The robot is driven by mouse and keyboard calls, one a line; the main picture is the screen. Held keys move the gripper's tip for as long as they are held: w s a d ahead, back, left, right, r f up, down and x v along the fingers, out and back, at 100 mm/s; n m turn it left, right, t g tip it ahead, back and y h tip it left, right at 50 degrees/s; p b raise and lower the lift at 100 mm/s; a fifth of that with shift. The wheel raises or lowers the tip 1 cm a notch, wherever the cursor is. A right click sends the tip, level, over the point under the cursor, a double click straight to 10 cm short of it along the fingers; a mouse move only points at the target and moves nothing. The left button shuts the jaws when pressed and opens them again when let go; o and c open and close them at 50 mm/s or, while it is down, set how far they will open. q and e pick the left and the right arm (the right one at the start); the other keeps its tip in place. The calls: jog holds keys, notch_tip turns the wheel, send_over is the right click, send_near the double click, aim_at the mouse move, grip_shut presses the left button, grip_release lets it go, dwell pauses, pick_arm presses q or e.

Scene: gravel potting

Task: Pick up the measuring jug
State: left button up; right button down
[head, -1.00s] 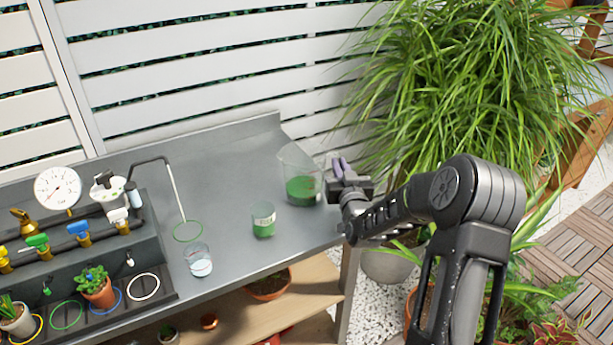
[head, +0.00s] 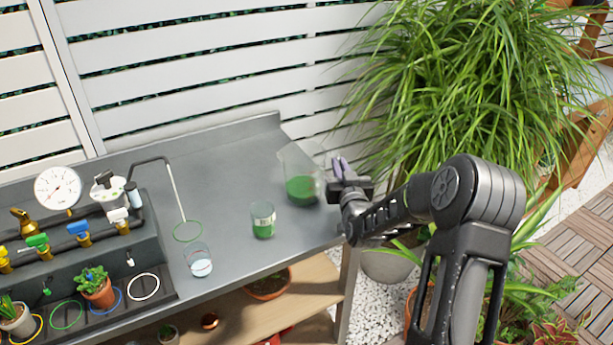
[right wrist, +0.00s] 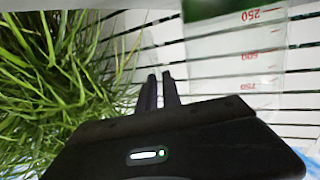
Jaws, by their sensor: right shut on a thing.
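The measuring jug (head: 301,188) is clear, with green contents in its lower part, at the right end of the grey bench. The jug also shows in the right wrist view (right wrist: 232,60), with red volume marks on its wall. My right gripper (head: 341,166) is at the jug's right side, shut on the jug, apparently at its handle. Its two dark fingers (right wrist: 160,88) are close together in the right wrist view; the grip itself is hard to see. I cannot tell whether the jug's base touches the bench. My left gripper is not in view.
A small glass with green contents (head: 263,221) stands left of the jug. A glass with pale contents (head: 199,262) stands farther left, near a green ring (head: 188,231). Pipes with valves and a gauge (head: 58,187) fill the left. A large grassy plant (head: 450,100) stands right of the bench.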

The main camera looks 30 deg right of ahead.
jog(key=shift+r, duration=0.25)
dwell(0.4)
notch_tip(320, 180, up, 10)
jog(key=shift+f+b, duration=0.2)
jog(key=shift+b, duration=0.15)
dwell(0.6)
dwell(0.8)
